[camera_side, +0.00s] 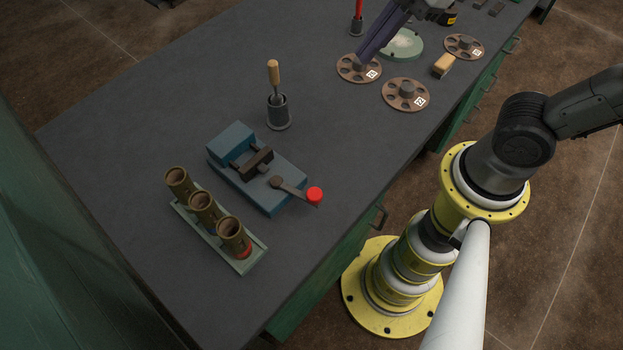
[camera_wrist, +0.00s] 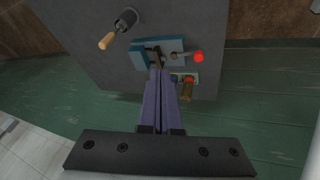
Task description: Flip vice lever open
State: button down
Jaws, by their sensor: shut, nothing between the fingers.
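The blue vice (camera_side: 257,168) sits on the dark bench, with a dark jaw block across its middle. Its lever (camera_side: 290,187) ends in a red knob (camera_side: 314,195) that reaches past the vice's right corner. The vice (camera_wrist: 172,46) and red knob (camera_wrist: 198,57) also show near the top of the wrist view. My gripper (camera_side: 360,62) is shut and empty at the top of the side view, over the round discs and well away from the vice. In the wrist view its purple fingers (camera_wrist: 156,73) lie together and cover part of the scene beyond them.
A wooden-handled tool (camera_side: 273,77) stands in a dark holder behind the vice. A tray (camera_side: 257,266) with three brass cups stands at its front left. Brown discs (camera_side: 405,94), a brush (camera_side: 444,65) and a pale green dish (camera_side: 408,46) lie toward the back. Bench between is clear.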

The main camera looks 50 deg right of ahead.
aim_at(295, 189)
jog(key=s+a+f+n+g, duration=0.1)
jog(key=a+f+n, duration=0.3)
jog(key=a, duration=0.4)
jog(key=s+a+f+n+g, duration=0.2)
jog(key=a+f+n+g, duration=0.2)
jog(key=a+f, duration=0.3)
jog(key=shift+a+f+g, duration=0.25)
jog(key=shift+a+g, duration=0.05)
jog(key=shift+a, duration=0.45)
jog(key=x, duration=1)
jog(key=shift+a, duration=0.1)
jog(key=shift+w+d, duration=0.3)
jog(key=shift+d, duration=0.25)
jog(key=shift+w+d, duration=0.35)
jog(key=shift+d, duration=0.2)
jog(key=shift+w+d, duration=0.3)
jog(key=shift+d, duration=0.4)
jog(key=shift+d+n, duration=0.1)
jog(key=shift+n, duration=0.2)
